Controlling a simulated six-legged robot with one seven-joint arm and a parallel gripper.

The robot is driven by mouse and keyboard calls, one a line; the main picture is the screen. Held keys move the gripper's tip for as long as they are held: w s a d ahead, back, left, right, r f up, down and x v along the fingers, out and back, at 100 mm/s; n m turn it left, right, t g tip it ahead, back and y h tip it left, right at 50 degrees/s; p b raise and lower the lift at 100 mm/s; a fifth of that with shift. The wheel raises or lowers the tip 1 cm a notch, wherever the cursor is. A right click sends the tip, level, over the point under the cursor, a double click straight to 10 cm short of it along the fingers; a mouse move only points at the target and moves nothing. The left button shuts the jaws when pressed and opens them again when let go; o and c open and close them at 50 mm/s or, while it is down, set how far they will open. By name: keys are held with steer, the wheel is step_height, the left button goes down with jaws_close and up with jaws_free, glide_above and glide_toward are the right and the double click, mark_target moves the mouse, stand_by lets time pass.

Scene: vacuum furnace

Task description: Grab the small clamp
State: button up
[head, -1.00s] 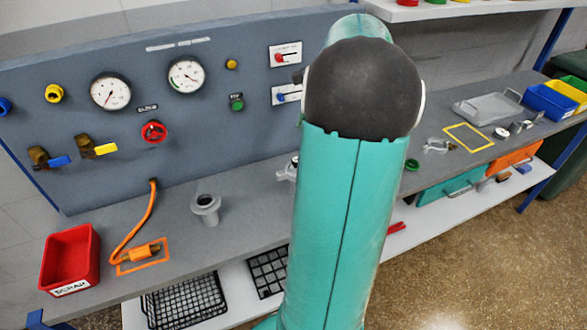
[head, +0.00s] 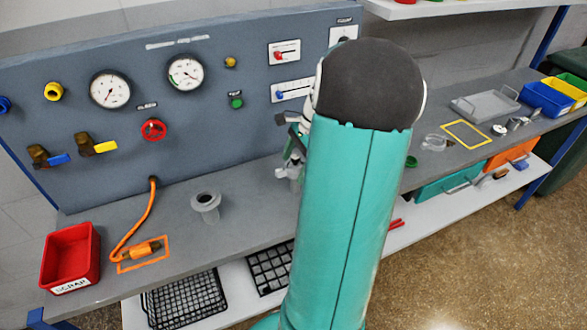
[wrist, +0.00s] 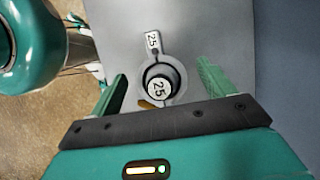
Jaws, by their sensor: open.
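My gripper (wrist: 162,68) is open, with one green finger on each side of this fitting and visible gaps between. In the head view, my gripper (head: 293,145) is just above a pale metal fitting (head: 284,172) on the bench. My arm hides most of that area.
A grey flanged stub (head: 206,203) stands left of my gripper. The gauge panel (head: 225,125) rises close behind. Farther left are an orange hose (head: 142,222) and a red scrap bin (head: 70,255). A loose ring-like part (head: 433,142) and a grey tray (head: 486,103) are at right.

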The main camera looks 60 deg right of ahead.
steer(key=c, duration=1.1)
steer(key=shift+r, duration=0.15)
